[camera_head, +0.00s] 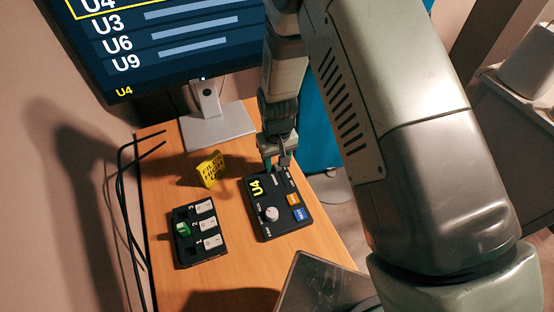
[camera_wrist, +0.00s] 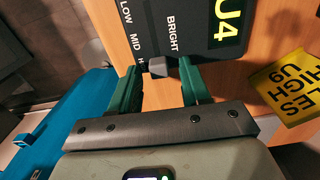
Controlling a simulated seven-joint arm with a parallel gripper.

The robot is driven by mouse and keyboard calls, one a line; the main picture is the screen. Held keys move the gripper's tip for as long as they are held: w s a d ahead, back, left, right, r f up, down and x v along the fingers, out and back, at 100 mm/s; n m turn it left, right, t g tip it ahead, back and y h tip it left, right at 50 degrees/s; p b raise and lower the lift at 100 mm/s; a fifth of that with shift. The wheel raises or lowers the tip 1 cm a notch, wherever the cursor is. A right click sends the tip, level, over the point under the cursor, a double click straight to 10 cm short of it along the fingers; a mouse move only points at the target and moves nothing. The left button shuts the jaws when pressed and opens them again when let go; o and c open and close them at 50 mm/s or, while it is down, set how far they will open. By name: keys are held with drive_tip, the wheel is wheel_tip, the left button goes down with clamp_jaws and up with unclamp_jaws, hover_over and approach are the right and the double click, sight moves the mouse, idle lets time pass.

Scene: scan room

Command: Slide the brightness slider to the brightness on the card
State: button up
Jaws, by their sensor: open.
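The black control panel (camera_head: 288,224) lies on the desk with a yellow U4 display, a round pale knob, an orange button and a blue button. In the wrist view the panel (camera_wrist: 190,40) has a "BRIGHT" label and the marks LOW, MID and one starting with H. My gripper (camera_head: 277,163) is at the panel's far end. Its green fingers are open (camera_wrist: 158,70), apart, at the BRIGHT scale. A dark piece shows between the fingertips; I cannot tell whether it is the slider's handle. The yellow card (camera_head: 210,169) stands beside the panel; the wrist view shows "LES", "HIGH", "U9" on it (camera_wrist: 286,86).
A black switch box (camera_head: 190,252) with a green piece and several pale switches sits left of the panel. The monitor (camera_head: 190,70) lists U4, U3, U6 and U9, with U4 framed. Its stand (camera_head: 220,125) is behind the card. Cables run along the desk's left edge.

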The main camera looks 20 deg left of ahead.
wheel_tip(320, 180, up, 11)
idle(0.5)
drive_tip(key=shift+f, duration=0.1)
drive_tip(key=d+r+m+t+y, duration=0.1)
drive_tip(key=d+r+m, duration=0.1)
drive_tip(key=d+r, duration=0.65)
drive_tip(key=d+r+m+t, duration=0.1)
drive_tip(key=d+r, duration=0.5)
drive_tip(key=r, duration=0.6)
drive_tip(key=s+d+r+m+t, duration=0.1)
drive_tip(key=s+d+r+m, duration=0.1)
drive_tip(key=s+d+r, duration=0.3)
drive_tip(key=s+d+r+m+t+h, duration=0.1)
drive_tip(key=s+d+r+m+t, duration=0.1)
drive_tip(key=s+d+r, duration=0.3)
drive_tip(key=s+d+m, duration=0.1)
drive_tip(key=s+d, duration=0.3)
drive_tip(key=s, duration=0.1)
drive_tip(key=shift+s+d+t, duration=0.3)
drive_tip(key=shift+s+d, duration=0.05)
drive_tip(key=shift+d, duration=0.05)
